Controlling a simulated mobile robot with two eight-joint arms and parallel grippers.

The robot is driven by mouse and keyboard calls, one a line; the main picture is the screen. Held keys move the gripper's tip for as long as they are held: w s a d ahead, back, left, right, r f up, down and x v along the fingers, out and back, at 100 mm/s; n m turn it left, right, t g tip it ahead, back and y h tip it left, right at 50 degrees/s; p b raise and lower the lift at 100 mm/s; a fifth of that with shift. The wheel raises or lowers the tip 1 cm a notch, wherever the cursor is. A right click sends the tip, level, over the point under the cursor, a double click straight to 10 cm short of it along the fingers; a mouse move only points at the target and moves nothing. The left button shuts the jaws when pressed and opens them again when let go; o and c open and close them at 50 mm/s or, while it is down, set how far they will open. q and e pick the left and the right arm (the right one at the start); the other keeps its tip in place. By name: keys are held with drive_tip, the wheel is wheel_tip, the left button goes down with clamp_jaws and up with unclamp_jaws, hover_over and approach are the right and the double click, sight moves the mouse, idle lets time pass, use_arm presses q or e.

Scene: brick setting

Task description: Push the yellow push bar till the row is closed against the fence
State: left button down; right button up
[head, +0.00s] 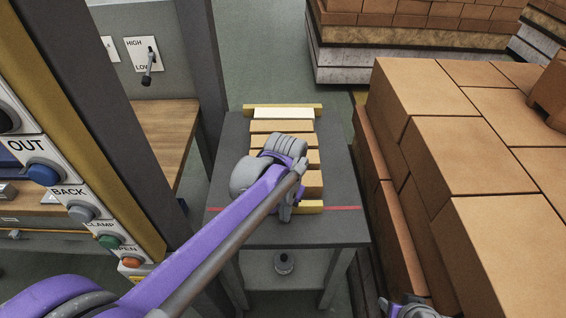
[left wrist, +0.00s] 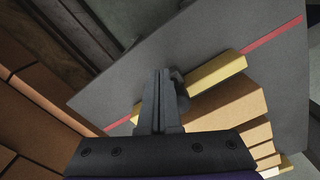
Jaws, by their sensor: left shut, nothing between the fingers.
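The yellow push bar (head: 311,206) lies across the grey table at the near end of the row, along the red line. It also shows in the left wrist view (left wrist: 216,72). The row of tan bricks (head: 283,127) runs away from it, with dark gaps between several bricks; a pale brick (head: 283,113) is at its far end. The yellow fence (head: 312,107) stands behind that. My left gripper (head: 286,212) is shut and empty, with its fingertips (left wrist: 160,78) at the bar's near side; contact is unclear. It hides part of the bar and row. My right gripper (head: 410,308) barely shows at the bottom edge.
A tall stack of bricks (head: 450,140) stands close along the table's right side. A control panel with buttons (head: 80,210) and a grey post (head: 202,70) are on the left. The table (head: 235,140) has bare strips beside the row. More bricks sit on a pallet behind.

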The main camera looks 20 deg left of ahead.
use_arm(q)
drive_tip(key=shift+w+a, duration=0.35)
drive_tip(key=shift+w, duration=0.9)
drive_tip(key=shift+w+a, duration=0.4)
drive_tip(key=shift+w, duration=0.85)
drive_tip(key=shift+w+a, duration=0.35)
drive_tip(key=shift+w, duration=0.9)
drive_tip(key=shift+w+a+p, duration=0.2)
drive_tip(key=shift+w+a, duration=0.05)
drive_tip(key=shift+w, duration=0.65)
drive_tip(key=shift+w+a+p, duration=0.25)
drive_tip(key=shift+w, duration=0.6)
drive_tip(key=shift+w+a+p, duration=0.2)
drive_tip(key=shift+w+a, duration=0.05)
drive_tip(key=shift+w, duration=0.65)
use_arm(e)
drive_tip(key=shift+w+r, duration=0.15)
drive_tip(key=shift+r, duration=0.65)
use_arm(q)
drive_tip(key=shift+w+r, duration=0.1)
drive_tip(key=shift+a, duration=0.1)
use_arm(e)
drive_tip(key=shift+r, duration=0.1)
